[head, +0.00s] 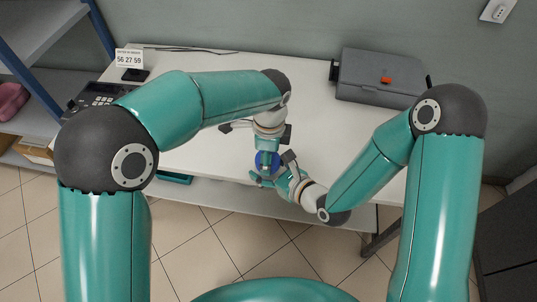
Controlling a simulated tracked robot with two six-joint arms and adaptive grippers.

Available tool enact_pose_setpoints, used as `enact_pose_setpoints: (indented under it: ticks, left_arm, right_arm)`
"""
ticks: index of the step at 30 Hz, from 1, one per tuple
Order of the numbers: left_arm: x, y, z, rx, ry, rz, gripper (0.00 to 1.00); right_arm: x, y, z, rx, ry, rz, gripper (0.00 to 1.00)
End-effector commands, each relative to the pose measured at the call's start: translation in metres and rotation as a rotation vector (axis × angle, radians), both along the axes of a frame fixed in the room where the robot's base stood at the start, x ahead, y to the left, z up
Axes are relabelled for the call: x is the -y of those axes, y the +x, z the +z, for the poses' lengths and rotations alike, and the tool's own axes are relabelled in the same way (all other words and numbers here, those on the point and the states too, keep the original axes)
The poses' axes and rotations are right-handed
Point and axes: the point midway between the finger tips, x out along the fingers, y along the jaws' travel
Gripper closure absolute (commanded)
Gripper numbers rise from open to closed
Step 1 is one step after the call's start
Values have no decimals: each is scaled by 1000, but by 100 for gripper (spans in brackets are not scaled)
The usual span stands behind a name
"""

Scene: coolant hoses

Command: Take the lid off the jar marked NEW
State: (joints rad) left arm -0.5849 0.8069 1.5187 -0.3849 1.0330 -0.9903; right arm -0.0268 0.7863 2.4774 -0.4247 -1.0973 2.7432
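A small round blue thing (264,160) shows near the front edge of the white table (325,150), mostly hidden by my two grippers. It may be the jar or its lid; no NEW marking can be read. My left gripper (269,158) points down at it from above and behind. My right gripper (268,169) reaches it from the front right, with its fingers at the blue thing's side. The view is too small to tell whether either gripper touches or grips it.
A grey case (378,75) with an orange latch stands at the back right. A sign (129,58) and a dark keypad device (98,94) are at the back left. A teal tray (175,178) is at the front left edge. Blue-framed shelves (45,60) stand left.

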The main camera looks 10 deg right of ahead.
Motion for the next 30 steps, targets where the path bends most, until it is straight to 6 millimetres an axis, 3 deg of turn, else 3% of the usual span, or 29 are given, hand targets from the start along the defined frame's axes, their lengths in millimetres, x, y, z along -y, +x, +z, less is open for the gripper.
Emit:
enact_pose_setpoints:
  ticks: [30]
  left_arm:
    - [1,0,22,1,0,-1,78]
  right_arm:
    - [0,0,0,0,0,0,100]
